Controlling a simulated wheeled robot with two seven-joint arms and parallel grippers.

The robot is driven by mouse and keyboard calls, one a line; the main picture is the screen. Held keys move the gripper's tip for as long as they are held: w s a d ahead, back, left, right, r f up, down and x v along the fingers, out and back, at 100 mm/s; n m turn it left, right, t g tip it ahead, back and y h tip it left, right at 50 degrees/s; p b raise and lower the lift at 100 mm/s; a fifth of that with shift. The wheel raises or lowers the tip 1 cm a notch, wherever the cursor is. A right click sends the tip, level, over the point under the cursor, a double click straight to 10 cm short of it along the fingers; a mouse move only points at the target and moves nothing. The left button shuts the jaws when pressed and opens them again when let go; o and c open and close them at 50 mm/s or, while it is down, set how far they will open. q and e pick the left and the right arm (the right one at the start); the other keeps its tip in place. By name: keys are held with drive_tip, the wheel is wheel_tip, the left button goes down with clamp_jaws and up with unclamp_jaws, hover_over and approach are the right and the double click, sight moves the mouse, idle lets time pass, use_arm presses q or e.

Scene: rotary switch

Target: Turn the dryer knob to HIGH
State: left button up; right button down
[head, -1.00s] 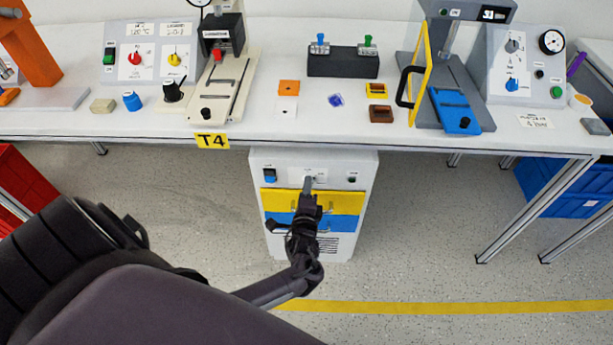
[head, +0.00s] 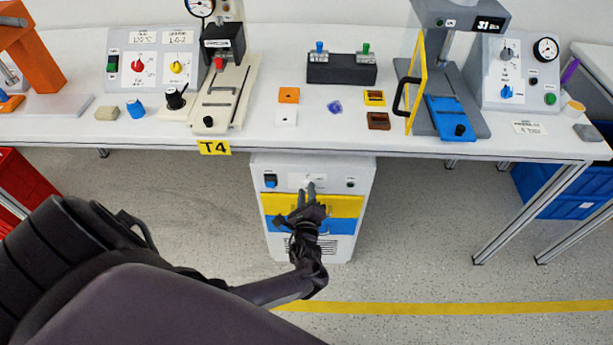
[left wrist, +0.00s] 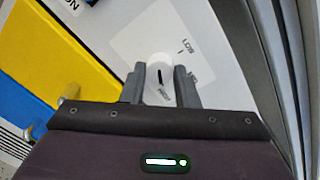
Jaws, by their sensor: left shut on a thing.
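The dryer (head: 349,222) is a white cabinet under the table, with a yellow and a blue drawer. Its knob (left wrist: 160,72) is round and white with a short black mark, on a white label plate printed with small words, one reading LOW. The other words are too small or too slanted to read surely, so I cannot tell which setting the mark points to. My left gripper (head: 305,190) reaches the panel from the front. In the left wrist view its two fingers (left wrist: 159,85) are shut on the knob, one on each side. In the head view the fingers hide the knob.
A dark switch (head: 270,181) and a small dark button (head: 350,183) flank the label plate. The yellow drawer (head: 345,206) and its handle lie just below. The table edge (head: 420,148) runs above the dryer.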

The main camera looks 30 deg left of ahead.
idle(0.3)
use_arm(q)
drive_tip(key=o, duration=1)
drive_tip(key=shift+c, duration=0.2)
drive_tip(key=p+v, duration=0.1)
drive_tip(key=v, duration=0.6)
drive_tip(key=shift+s+d, duration=0.3)
